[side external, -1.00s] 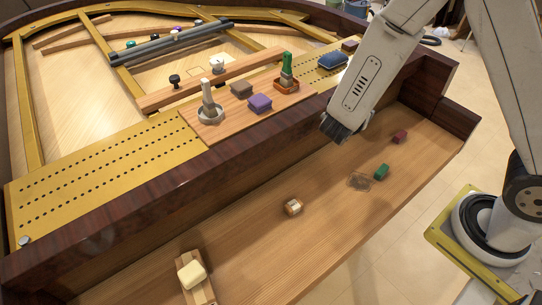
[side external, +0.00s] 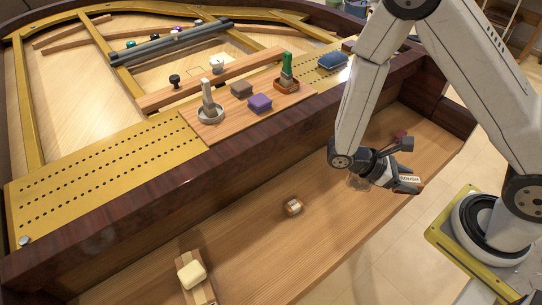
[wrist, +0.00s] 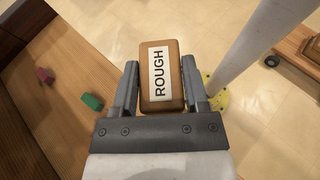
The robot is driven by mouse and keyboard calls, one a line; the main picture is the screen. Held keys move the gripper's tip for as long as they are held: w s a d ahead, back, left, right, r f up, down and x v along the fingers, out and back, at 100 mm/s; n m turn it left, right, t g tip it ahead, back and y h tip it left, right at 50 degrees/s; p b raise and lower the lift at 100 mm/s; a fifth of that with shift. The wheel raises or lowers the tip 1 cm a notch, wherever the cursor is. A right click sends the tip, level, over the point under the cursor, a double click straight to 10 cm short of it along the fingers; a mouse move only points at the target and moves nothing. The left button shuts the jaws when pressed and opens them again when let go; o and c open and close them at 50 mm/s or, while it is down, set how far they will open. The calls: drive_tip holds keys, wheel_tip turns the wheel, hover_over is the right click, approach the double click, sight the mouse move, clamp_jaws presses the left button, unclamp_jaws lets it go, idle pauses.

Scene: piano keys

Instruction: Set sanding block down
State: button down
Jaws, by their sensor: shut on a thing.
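The sanding block (wrist: 162,75) is brown with a white label reading ROUGH. It is between the two fingers of my gripper (wrist: 160,85), which is shut on it. In the side view my gripper (side external: 390,172) holds the block (side external: 409,180) near the front edge of the wooden shelf (side external: 330,225), raised above it. In the wrist view pale floor tiles show behind the block, and the shelf is to its left. The block's underside is hidden.
A green block (wrist: 92,101) and a dark red block (wrist: 45,75) lie on the shelf. A small wood-and-white piece (side external: 293,207) and a cream block (side external: 192,274) on a wooden strip are farther left. A board (side external: 225,128) with several items sits above the dark rail (side external: 200,180). The shelf's middle is mostly clear.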

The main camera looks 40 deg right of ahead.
drive_tip(key=s+a+f+m+g+y, duration=0.1)
drive_tip(key=s+a+m+g+y, duration=0.1)
drive_tip(key=s+a+m+y, duration=0.35)
drive_tip(key=s+a+f+m+g+y, duration=0.1)
drive_tip(key=s+a+m+y, duration=0.1)
drive_tip(key=a+m+y, duration=0.55)
drive_tip(key=w+a+f+m+t+y, duration=0.6)
drive_tip(key=w+a+m+t+y, duration=0.2)
drive_tip(key=m+t, duration=0.4)
drive_tip(key=shift+w+m+t+y, duration=0.3)
drive_tip(key=shift+w+m+y, duration=0.6)
drive_tip(key=shift+m+y, duration=0.15)
drive_tip(key=shift+a, duration=0.1)
drive_tip(key=w+a+f, duration=0.2)
drive_tip(key=w, duration=0.1)
drive_tip(key=w+a+f, duration=0.2)
drive_tip(key=w+f, duration=0.1)
drive_tip(key=w, duration=0.1)
drive_tip(key=w+a+f, duration=0.1)
drive_tip(key=w+f, duration=0.2)
drive_tip(key=w, duration=0.1)
drive_tip(key=shift+w+a+f, duration=0.15)
drive_tip(key=shift+a+f, duration=0.05)
drive_tip(key=shift+a, duration=0.2)
drive_tip(key=shift+w+a+f, duration=0.15)
drive_tip(key=shift+w+f, duration=0.15)
drive_tip(key=shift+f, duration=0.15)
